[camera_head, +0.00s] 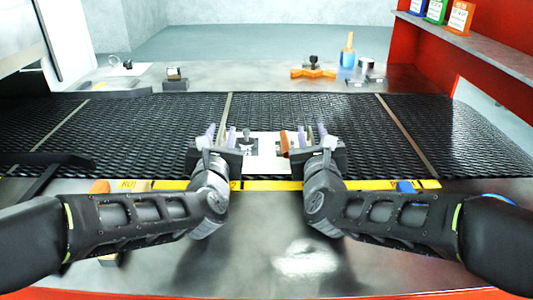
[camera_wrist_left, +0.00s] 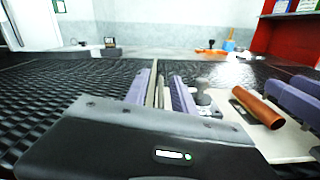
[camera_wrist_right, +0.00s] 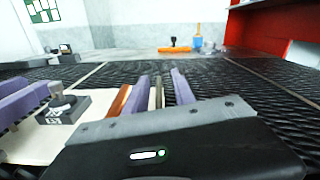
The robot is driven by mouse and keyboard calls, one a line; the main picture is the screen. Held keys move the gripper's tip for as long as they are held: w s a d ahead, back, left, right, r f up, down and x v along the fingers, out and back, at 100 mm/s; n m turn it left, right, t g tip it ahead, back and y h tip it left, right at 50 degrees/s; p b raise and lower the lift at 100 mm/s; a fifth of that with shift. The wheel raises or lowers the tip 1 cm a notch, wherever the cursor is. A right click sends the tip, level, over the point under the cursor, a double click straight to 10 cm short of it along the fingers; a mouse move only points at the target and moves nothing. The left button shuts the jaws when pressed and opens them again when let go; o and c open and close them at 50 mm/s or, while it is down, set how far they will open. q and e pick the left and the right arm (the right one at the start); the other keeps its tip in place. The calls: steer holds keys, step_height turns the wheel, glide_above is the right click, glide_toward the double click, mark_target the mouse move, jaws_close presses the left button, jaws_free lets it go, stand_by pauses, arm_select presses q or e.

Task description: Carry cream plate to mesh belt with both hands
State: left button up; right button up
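The cream plate (camera_head: 265,168) is over the near edge of the black mesh belt (camera_head: 345,112), between my two grippers. It carries a grey stamp-like piece (camera_wrist_right: 58,100) and an orange cylinder (camera_wrist_left: 258,107). My left gripper (camera_head: 221,138) is at the plate's left side, and my right gripper (camera_head: 314,138) at its right side. Both have their purple fingers apart. A thin pale upright strip shows between the fingers in each wrist view, with gaps beside it. I cannot tell whether the plate's underside touches the belt.
A yellow strip (camera_head: 270,185) runs along the belt's front edge. Behind the belt are an orange tool (camera_head: 313,73), a blue container (camera_head: 347,57) and a small dark block (camera_head: 176,78). A red shelf (camera_head: 470,40) stands at the right.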

arm_select(q)
steer(key=s, duration=1.2)
arm_select(e)
steer(key=shift+a, duration=0.1)
steer(key=shift+s, duration=0.15)
steer(key=s, duration=1)
steer(key=shift+s+r, duration=0.1)
steer(key=shift+s, duration=0.85)
